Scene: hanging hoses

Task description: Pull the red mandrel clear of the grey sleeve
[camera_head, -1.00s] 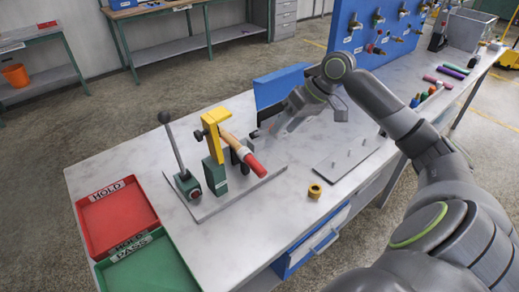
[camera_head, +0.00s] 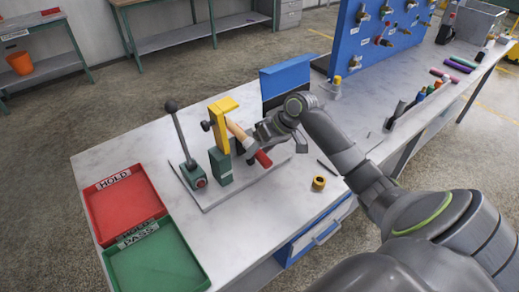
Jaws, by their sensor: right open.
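The red mandrel (camera_head: 263,158) sticks out of the lower right end of a sleeve (camera_head: 236,130), which looks tan rather than grey here. The sleeve slants down to the right, in a fixture under a yellow clamp arm (camera_head: 222,107) on a green post (camera_head: 220,166). The red end is still in line with the sleeve. My right gripper (camera_head: 255,143) is open, close beside the mandrel where it leaves the sleeve. Its fingers overlap that area, and I cannot tell whether they touch it. My left gripper is out of view.
A lever (camera_head: 180,133) on a green base stands left of the clamp. A red HOLD tray (camera_head: 103,222) and a green PASS tray (camera_head: 160,268) lie at the left. A yellow ring (camera_head: 319,183) lies right of the fixture. A blue pegboard (camera_head: 347,40) stands behind.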

